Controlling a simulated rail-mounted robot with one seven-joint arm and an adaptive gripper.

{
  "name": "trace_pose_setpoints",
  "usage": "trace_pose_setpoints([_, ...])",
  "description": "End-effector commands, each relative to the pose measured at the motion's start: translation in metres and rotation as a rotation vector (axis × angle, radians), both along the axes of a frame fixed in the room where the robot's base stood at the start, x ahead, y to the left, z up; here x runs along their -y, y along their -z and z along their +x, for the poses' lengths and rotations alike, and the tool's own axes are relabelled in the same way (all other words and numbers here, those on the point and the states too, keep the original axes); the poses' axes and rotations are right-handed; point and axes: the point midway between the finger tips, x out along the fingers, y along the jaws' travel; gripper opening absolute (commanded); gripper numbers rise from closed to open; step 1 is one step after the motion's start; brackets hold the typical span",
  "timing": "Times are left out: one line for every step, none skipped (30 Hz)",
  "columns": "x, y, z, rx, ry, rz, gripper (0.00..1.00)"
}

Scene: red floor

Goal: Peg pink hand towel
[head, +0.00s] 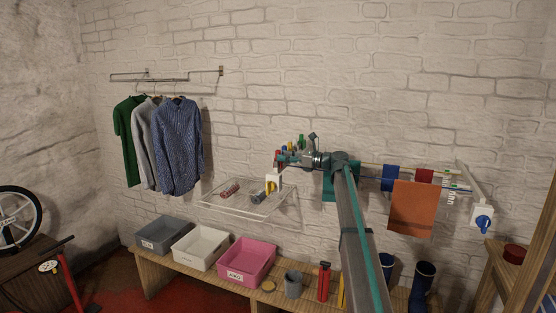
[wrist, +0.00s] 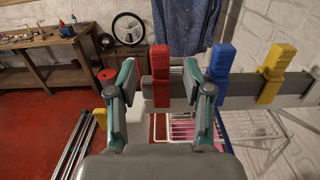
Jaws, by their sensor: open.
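My gripper (wrist: 159,78) is open, with one finger on each side of a red peg (wrist: 160,76) that stands on a grey bar (wrist: 250,92); contact cannot be told. A blue peg (wrist: 221,65) and a yellow peg (wrist: 271,72) stand farther right on that bar. In the head view my gripper (head: 297,157) is small, beside the pegs. No pink hand towel can be made out for certain. An orange towel (head: 413,208), a blue cloth (head: 390,178) and a dark red cloth (head: 424,176) hang on the drying rails (head: 452,187) at right.
Grey (head: 160,236), white (head: 201,249) and pink (head: 246,262) crates stand on the bench. Shirts (head: 179,145) hang at left. A white bracket with a blue knob (head: 483,220) ends the rails.

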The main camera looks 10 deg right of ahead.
Motion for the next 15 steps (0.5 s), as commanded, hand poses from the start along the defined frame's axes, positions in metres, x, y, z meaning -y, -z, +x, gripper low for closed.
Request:
trace_pose_setpoints([-0.007,-0.005,0.005,-0.001,-0.001,0.001,0.50])
trace_pose_setpoints([-0.011,-0.005,0.008,-0.001,-0.001,0.001,0.50])
trace_pose_setpoints([-0.016,-0.004,0.011,0.000,-0.001,0.000,0.50])
trace_pose_setpoints([-0.019,-0.003,0.013,-0.001,-0.001,-0.001,0.50])
trace_pose_setpoints([-0.022,-0.003,0.015,-0.001,-0.001,-0.001,0.50])
trace_pose_setpoints([-0.025,-0.003,0.016,0.000,-0.001,0.000,0.50])
trace_pose_setpoints([-0.026,-0.002,0.017,0.001,0.000,-0.001,0.50])
trace_pose_setpoints([-0.027,-0.002,0.018,0.001,0.000,-0.001,0.50])
trace_pose_setpoints([-0.027,-0.001,0.018,0.001,0.001,-0.001,0.50])
trace_pose_setpoints([-0.027,-0.001,0.018,0.001,0.001,-0.001,0.50])
trace_pose_setpoints([-0.027,-0.001,0.018,0.001,0.001,-0.001,0.50])
trace_pose_setpoints([-0.027,-0.001,0.018,0.001,0.001,-0.001,0.50])
trace_pose_setpoints([-0.027,-0.001,0.018,0.001,0.001,-0.001,0.50])
trace_pose_setpoints([-0.027,-0.001,0.018,0.001,0.001,-0.001,0.50])
trace_pose_setpoints([-0.027,-0.001,0.018,0.001,0.001,-0.001,0.45])
